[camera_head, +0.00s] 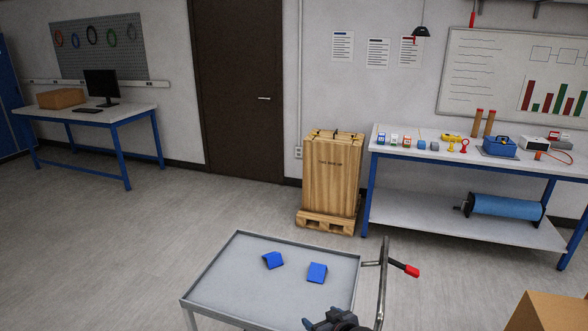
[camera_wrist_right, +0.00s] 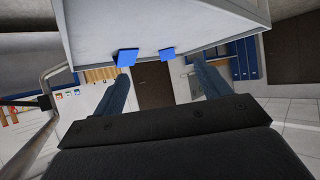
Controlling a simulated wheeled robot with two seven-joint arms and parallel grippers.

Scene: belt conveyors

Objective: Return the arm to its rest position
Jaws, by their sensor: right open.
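My right gripper (camera_head: 332,318) shows at the bottom edge of the head view, beside the near right corner of a grey cart (camera_head: 235,292). In the right wrist view its two fingers (camera_wrist_right: 165,90) are spread apart with nothing between them. Two blue blocks (camera_head: 272,260) (camera_head: 317,272) lie apart on the cart's tray; they also show in the wrist view (camera_wrist_right: 127,57) (camera_wrist_right: 167,54). The gripper touches neither block. My left gripper is not in view.
A cardboard box (camera_head: 545,315) stands at the lower right. A wooden crate (camera_head: 332,175) and a workbench (camera_head: 470,158) stand behind. Floor on the left is clear.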

